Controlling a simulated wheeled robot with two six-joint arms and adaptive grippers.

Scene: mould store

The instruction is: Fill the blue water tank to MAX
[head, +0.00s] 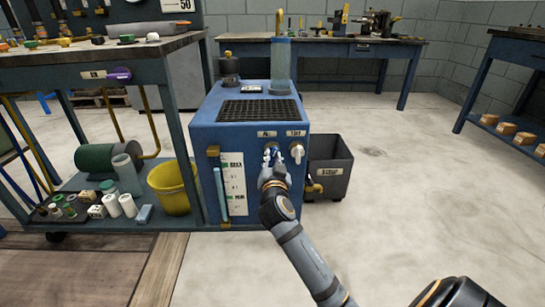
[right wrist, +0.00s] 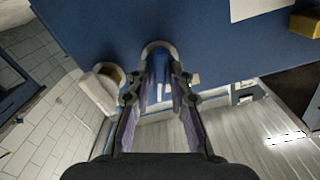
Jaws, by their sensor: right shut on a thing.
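The blue water tank (head: 205,135) stands on the floor in the middle of the head view. A white level gauge with MAX and MIN marks (head: 235,182) is on its front left, with a pale blue tube beside it. I cannot read the exact level. Two taps sit under small labels on the front. My right gripper (head: 272,155) is shut on the left tap, whose blue part shows between the fingers (right wrist: 160,90) in the right wrist view. The right tap (head: 297,152) is free, and shows at the left in the wrist view (right wrist: 101,86). My left gripper is not in view.
A dark grey bin (head: 330,165) stands just right of the tank. A cart with a yellow bucket (head: 172,187) and bottles is at its left. Workbenches stand behind and at the far right. The floor at front right is clear.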

